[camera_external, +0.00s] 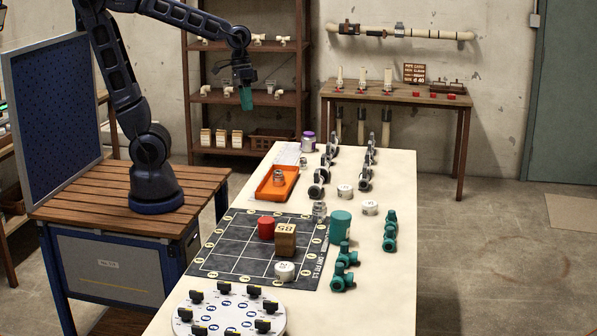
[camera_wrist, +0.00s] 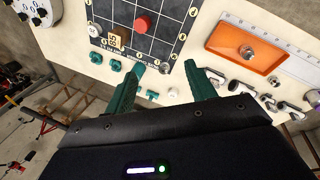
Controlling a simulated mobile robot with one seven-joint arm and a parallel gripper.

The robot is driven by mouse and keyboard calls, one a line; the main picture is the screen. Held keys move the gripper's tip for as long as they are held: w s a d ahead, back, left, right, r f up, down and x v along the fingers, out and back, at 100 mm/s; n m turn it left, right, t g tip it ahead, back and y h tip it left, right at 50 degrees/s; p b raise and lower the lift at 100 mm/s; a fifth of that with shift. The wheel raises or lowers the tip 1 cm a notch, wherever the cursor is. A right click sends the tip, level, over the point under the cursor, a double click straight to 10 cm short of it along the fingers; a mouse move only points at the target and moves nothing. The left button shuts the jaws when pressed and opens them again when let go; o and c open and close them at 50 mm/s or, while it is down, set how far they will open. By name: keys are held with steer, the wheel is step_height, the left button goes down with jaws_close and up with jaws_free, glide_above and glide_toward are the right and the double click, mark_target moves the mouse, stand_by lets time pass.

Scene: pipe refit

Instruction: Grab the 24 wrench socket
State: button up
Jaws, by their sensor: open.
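My gripper (camera_external: 246,98) hangs high behind the long table in the external view, with green fingers apart and nothing between them. In the wrist view the gripper (camera_wrist: 167,70) also shows open and empty, well above the table. I cannot read the number 24 on any piece. Black pieces with yellow marks (camera_external: 254,291) stand around a round white plate (camera_external: 230,315) at the table's near end; they may be sockets. Small metal pieces stand on the orange tray (camera_external: 265,194), beside it, and by the grid mat (camera_external: 215,256). The tray also shows in the wrist view (camera_wrist: 222,45).
A red cylinder (camera_external: 266,227) and a wooden block marked 85 (camera_external: 285,243) stand on the mat. Green fittings (camera_external: 343,270), a green cylinder (camera_external: 341,225), white round pieces (camera_external: 370,208) and grey fittings (camera_external: 365,178) line the right side. A blue pegboard (camera_external: 50,115) stands at left.

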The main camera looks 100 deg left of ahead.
steer(key=w+a+f+n+h, duration=0.3)
steer(key=w+a+f+n, duration=0.3)
steer(key=a, duration=0.4)
steer(key=n+t+h, duration=0.1)
steer(key=n+t, duration=0.9)
steer(key=n, duration=0.8)
glide_toward(303, 162)
steer(key=shift+a+f+x, duration=0.15)
steer(key=shift+a+x, duration=0.05)
steer(key=shift+x, duration=1.4)
steer(key=shift+a+f+x, duration=0.15)
steer(key=shift+a+x, duration=0.05)
steer(key=shift+x, duration=1.4)
steer(key=shift+a+f+x, duration=0.15)
steer(key=shift+a+x, duration=0.05)
steer(key=shift+x, duration=1.4)
steer(key=shift+r, duration=0.1)
steer(key=c, duration=1.1)
